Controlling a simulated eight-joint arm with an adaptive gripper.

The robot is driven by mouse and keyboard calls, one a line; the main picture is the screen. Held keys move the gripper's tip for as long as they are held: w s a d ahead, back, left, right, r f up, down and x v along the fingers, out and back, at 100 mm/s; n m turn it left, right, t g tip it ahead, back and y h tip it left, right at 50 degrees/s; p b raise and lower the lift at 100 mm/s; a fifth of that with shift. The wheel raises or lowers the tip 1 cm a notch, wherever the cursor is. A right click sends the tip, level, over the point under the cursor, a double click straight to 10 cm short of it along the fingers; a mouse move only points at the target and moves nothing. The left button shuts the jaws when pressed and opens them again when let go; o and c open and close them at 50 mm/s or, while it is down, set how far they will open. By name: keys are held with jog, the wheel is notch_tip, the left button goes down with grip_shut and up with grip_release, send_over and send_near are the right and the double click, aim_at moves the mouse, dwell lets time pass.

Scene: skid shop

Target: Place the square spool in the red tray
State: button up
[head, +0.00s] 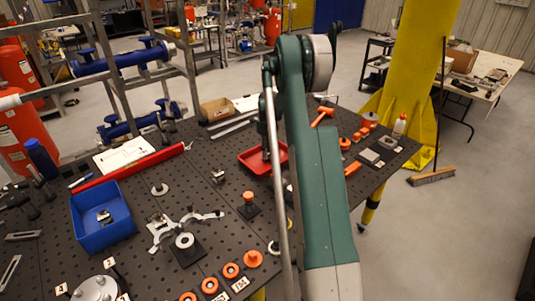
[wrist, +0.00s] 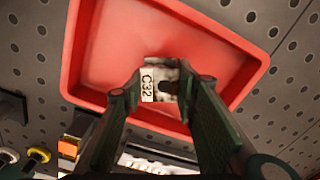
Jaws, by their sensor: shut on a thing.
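The square spool (wrist: 161,76), a small metallic block with a white C32 label, sits between the fingertips of my gripper (wrist: 162,90) in the wrist view. My gripper is shut on it. Behind it in that view is the red tray (wrist: 110,45), with the spool over the tray's floor. I cannot tell whether the spool touches the floor. In the head view the red tray (head: 250,164) stands on the perforated table, partly hidden by my arm. The spool is not clearly visible there.
A blue bin (head: 100,236) with a small metallic part inside stands at the left. A long red bar (head: 130,171) lies behind it. Orange parts (head: 322,116) and grey blocks (head: 369,156) lie right of the tray. A metal bracket (head: 184,228) stands nearer the front.

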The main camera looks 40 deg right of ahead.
jog(key=shift+f, duration=0.45)
jog(key=shift+f, duration=0.2)
jog(key=o, duration=1)
jog(key=shift+r, duration=0.1)
jog(key=shift+r, duration=0.1)
notch_tip(320, 180, up, 12)
jog(key=shift+r, duration=0.1)
dwell(0.4)
